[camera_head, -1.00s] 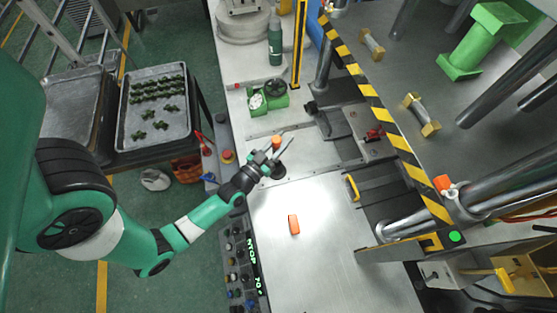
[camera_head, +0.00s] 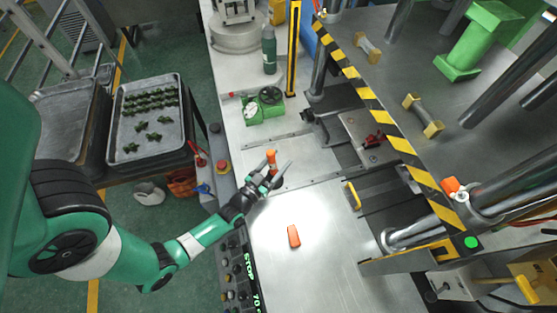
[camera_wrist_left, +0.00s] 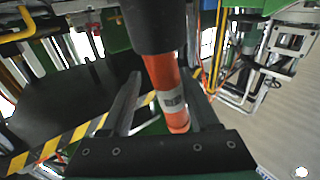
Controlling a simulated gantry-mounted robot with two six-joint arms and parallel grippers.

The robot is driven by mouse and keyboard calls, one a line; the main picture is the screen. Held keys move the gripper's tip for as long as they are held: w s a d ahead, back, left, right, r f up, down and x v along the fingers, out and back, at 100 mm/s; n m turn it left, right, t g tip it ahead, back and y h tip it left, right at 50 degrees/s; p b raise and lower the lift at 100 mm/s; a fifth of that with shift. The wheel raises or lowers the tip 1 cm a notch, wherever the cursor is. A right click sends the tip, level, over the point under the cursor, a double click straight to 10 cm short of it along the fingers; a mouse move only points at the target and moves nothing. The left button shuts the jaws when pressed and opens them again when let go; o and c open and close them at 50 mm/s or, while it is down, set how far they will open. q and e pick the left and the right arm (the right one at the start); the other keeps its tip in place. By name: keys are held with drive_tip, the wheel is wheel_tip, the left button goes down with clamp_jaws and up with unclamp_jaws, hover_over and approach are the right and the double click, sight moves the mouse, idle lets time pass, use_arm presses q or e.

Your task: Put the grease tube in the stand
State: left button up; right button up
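My right gripper is not in view.
An orange block (camera_head: 294,236) lies on the bare bench plate in front. A green vise-like device (camera_head: 263,106) and a green bottle (camera_head: 269,50) stand farther back. The striped machine edge (camera_head: 385,118) bounds the right side. A tray of green parts (camera_head: 148,145) is at left.

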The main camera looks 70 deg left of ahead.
use_arm(q)
drive_tip(key=shift+w+a+r, duration=0.1)
drive_tip(key=shift+r, duration=0.05)
drive_tip(key=v, duration=1.2)
drive_tip(key=shift+p, duration=0.35)
drive_tip(key=shift+a, duration=0.1)
